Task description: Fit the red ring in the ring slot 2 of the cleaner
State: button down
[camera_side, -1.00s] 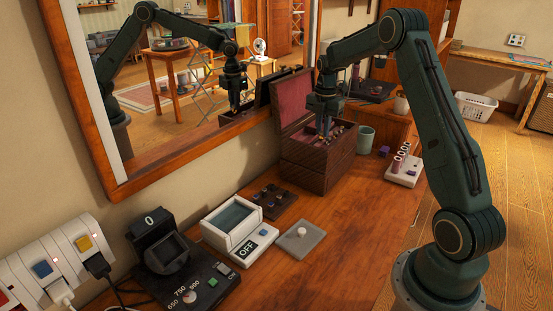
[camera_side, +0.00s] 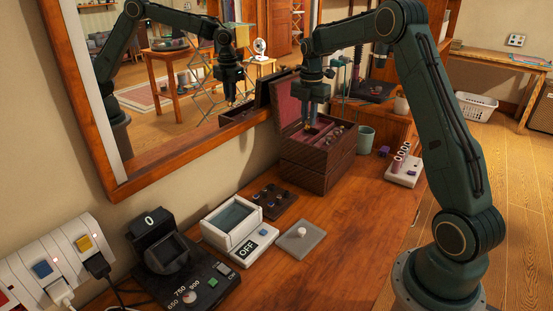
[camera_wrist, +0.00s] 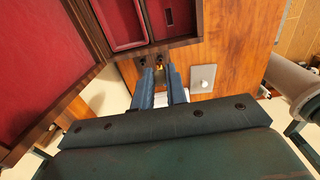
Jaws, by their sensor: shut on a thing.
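My gripper (camera_side: 311,127) points down over the open wooden jewellery box, its fingers close together. In the wrist view my gripper's blue-grey fingertips (camera_wrist: 159,70) are shut on a small gold-coloured piece (camera_wrist: 159,65). That piece is too small to tell whether it is the red ring; no red shows on it. The cleaner seems to be the white device (camera_side: 234,224) with an open grey basin and an "OFF" display, left of the box on the table. Its ring slots cannot be made out.
The jewellery box (camera_side: 316,168) has red lining and a raised lid. A dark tray (camera_side: 273,201) with small coloured pieces and a grey plate (camera_side: 299,240) with a white knob lie near the cleaner. A black device (camera_side: 184,284) stands front left. A green cup (camera_side: 365,140) stands right of the box.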

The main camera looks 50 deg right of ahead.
jog(key=w+a, duration=0.3)
jog(key=a, duration=1.1)
jog(key=w+a, duration=0.2)
jog(key=a, duration=1.2)
notch_tip(320, 180, down, 12)
jog(key=shift+w+d+f, duration=0.15)
jog(key=shift+d+f, duration=0.05)
jog(key=shift+f, duration=0.05)
jog(key=shift+f, duration=0.2)
jog(key=shift+f, duration=2.35)
jog(key=shift+f, duration=1.15)
dwell(0.4)
jog(key=c, duration=1.3)
grip_release()
